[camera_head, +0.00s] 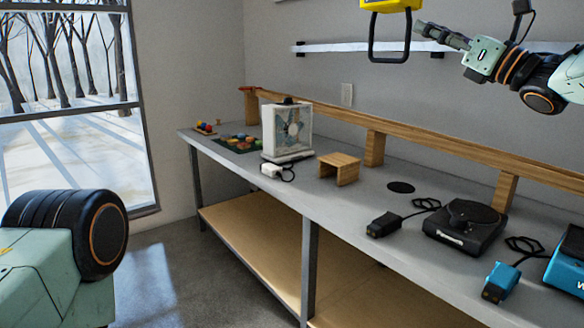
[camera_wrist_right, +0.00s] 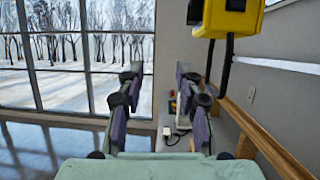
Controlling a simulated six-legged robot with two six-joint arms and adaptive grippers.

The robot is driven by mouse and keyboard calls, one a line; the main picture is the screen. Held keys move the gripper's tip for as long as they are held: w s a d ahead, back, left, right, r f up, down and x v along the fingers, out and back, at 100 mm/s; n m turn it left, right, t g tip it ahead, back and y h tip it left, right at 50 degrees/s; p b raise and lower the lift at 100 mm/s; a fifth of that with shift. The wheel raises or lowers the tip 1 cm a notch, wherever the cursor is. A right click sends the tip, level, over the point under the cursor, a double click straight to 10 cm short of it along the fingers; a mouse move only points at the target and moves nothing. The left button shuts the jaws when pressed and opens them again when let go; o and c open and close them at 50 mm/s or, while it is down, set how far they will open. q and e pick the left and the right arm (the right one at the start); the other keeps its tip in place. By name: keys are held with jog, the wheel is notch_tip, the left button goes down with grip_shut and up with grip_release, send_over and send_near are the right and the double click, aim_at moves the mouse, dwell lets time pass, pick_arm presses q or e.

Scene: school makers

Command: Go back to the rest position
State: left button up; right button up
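My right gripper (camera_head: 420,28) is raised high at the upper right in the head view, above the workbench (camera_head: 331,212) and pointing left. In the right wrist view its two fingers (camera_wrist_right: 157,76) stand apart with nothing between them, so it is open and empty. My left gripper is not in view; only a rounded green and black part of my own body shows at the lower left of the head view.
A yellow device (camera_head: 391,5) with a black loop handle is close to my right gripper; it also shows in the wrist view (camera_wrist_right: 236,17). The bench carries a clear-fronted box (camera_head: 287,128), a wooden stand (camera_head: 339,168), a black device (camera_head: 465,225) and a blue device (camera_head: 567,262).

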notch_tip(320, 180, down, 18)
jog(key=w+m+t+h, duration=0.25)
jog(key=m+h, duration=0.55)
jog(key=m, duration=1.6)
jog(key=s+a+f+m+g+h, duration=0.15)
jog(key=s+f+m+g, duration=0.35)
jog(key=f, duration=0.8)
jog(key=s+a+f+m+g+h, duration=0.1)
jog(key=s+f+m+h, duration=0.2)
jog(key=f+m, duration=0.7)
jog(key=s+f+m+g+h, duration=0.1)
jog(key=s+f+m+g, duration=0.45)
jog(key=s+f, duration=1.3)
jog(key=s+f+g, duration=0.3)
jog(key=s+f, duration=0.2)
jog(key=s, duration=0.8)
jog(key=s+f+g+h, duration=0.1)
jog(key=s+f+g, duration=0.3)
jog(key=s, duration=0.8)
notch_tip(320, 180, down, 3)
jog(key=shift+s+a+r+g+b, duration=0.2)
jog(key=shift+s+a+g+b, duration=0.1)
jog(key=shift+s+a, duration=0.15)
